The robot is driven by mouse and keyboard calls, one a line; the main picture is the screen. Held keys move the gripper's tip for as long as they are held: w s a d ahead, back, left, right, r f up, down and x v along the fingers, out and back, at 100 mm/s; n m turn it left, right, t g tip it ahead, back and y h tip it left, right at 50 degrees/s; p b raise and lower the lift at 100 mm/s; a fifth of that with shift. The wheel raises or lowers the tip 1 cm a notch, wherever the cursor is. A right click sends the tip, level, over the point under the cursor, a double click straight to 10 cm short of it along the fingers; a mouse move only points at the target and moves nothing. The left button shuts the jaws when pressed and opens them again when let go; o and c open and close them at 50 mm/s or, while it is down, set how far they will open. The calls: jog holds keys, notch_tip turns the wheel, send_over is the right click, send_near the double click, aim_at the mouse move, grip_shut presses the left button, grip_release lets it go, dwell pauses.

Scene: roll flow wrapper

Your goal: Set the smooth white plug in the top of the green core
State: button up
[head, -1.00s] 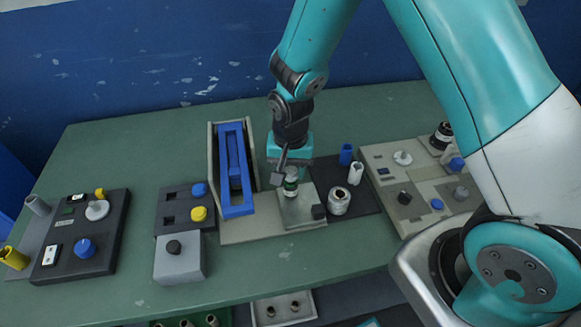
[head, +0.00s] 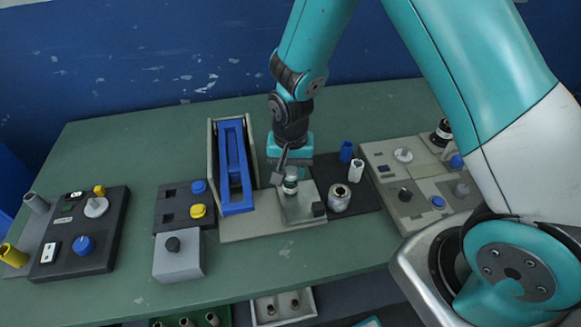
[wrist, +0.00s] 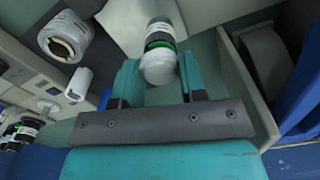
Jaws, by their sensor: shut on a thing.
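My gripper (wrist: 158,80) is shut on the smooth white plug (wrist: 158,68), a rounded white piece between the fingertips in the wrist view. The green core (wrist: 160,34), a cylinder with white, black and green bands, is directly beyond the plug and in line with it. Plug and core seem to touch, but I cannot tell how deep the plug sits. In the head view my gripper (head: 287,172) points down over the core (head: 290,187), which stands upright on a pale plate (head: 303,211). The fingers partly hide the plug there.
A blue channel in a beige frame (head: 214,150) stands close left of my gripper. A silver-white roll (head: 339,197), a white cylinder (head: 356,170) and a blue cup (head: 346,151) stand to the right. Control panels lie farther left and right. Green table (head: 120,150) is clear at the back left.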

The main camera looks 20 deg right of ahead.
jog(key=shift+f, duration=0.1)
jog(key=o, duration=1.4)
jog(key=shift+o, duration=0.2)
jog(key=shift+r+p, duration=3.25)
jog(key=shift+r, duration=0.8)
jog(key=shift+a+r, duration=0.1)
jog(key=shift+r, duration=0.05)
jog(key=s+a+r+n+y+b, duration=0.1)
jog(key=s+a+r+n, duration=0.2)
jog(key=r, duration=0.4)
jog(key=s+a+r+n+y, duration=0.1)
jog(key=s+r+n+y, duration=0.15)
jog(key=s+r, duration=0.4)
jog(key=s+r+n, duration=0.7)
jog(key=s+r, duration=0.1)
jog(key=s, duration=0.2)
jog(key=shift+s+a+r+y+b, duration=0.15)
jog(key=shift+s+y+b, duration=0.05)
jog(key=shift+y+b, duration=0.2)
